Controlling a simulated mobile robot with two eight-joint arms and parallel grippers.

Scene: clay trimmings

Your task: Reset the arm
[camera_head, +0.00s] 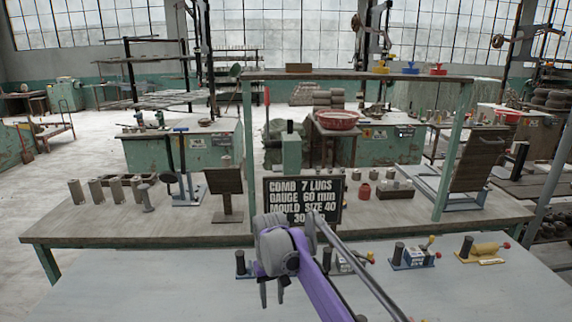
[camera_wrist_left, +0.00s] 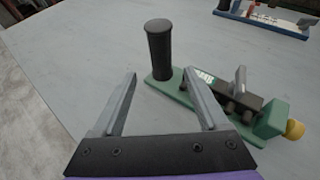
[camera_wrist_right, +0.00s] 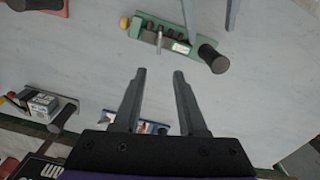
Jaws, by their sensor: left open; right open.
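My right gripper (camera_head: 274,295) hangs open over the near grey table in the head view, in front of the black sign. In the right wrist view its fingers (camera_wrist_right: 159,72) are apart with nothing between them. My left gripper (camera_wrist_left: 160,76) is open and empty in the left wrist view. Its fingertips also show at the top of the right wrist view (camera_wrist_right: 208,10). A green fixture (camera_wrist_left: 272,122) with an upright black handle lies on the table just beyond the left fingers. The same fixture (camera_wrist_right: 168,37) lies ahead of the right fingers. No contact is clear.
Blue (camera_head: 413,259) and yellow (camera_head: 484,249) fixtures stand on the near table (camera_head: 150,285), whose left side is clear. Behind it, a wooden bench (camera_head: 110,222) holds metal cylinders (camera_head: 96,190), a lettered black sign (camera_head: 302,200) and a raised shelf (camera_head: 340,75).

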